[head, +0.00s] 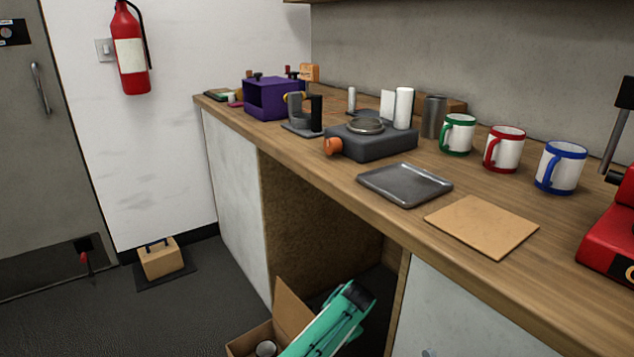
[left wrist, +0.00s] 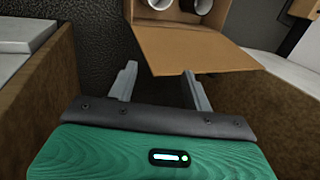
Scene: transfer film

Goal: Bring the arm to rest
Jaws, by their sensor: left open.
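My left arm (head: 328,325), teal with a dark end, is low in the opening under the counter, to the right of an open cardboard box (head: 250,340). My left gripper (left wrist: 160,87) shows in the left wrist view with its two grey fingers apart and nothing between them. The box's flap (left wrist: 195,50) lies just beyond the fingertips; I cannot tell whether they touch it. In the head view the fingers cannot be made out. My right gripper is in neither view.
White round things (left wrist: 208,8) lie in the box. Cabinet walls (left wrist: 50,90) stand on both sides of the gripper. The wooden counter (head: 385,222) above holds mugs, a tray (head: 405,184) and a dark grey device (head: 372,142). Open floor (head: 215,285) lies at the left.

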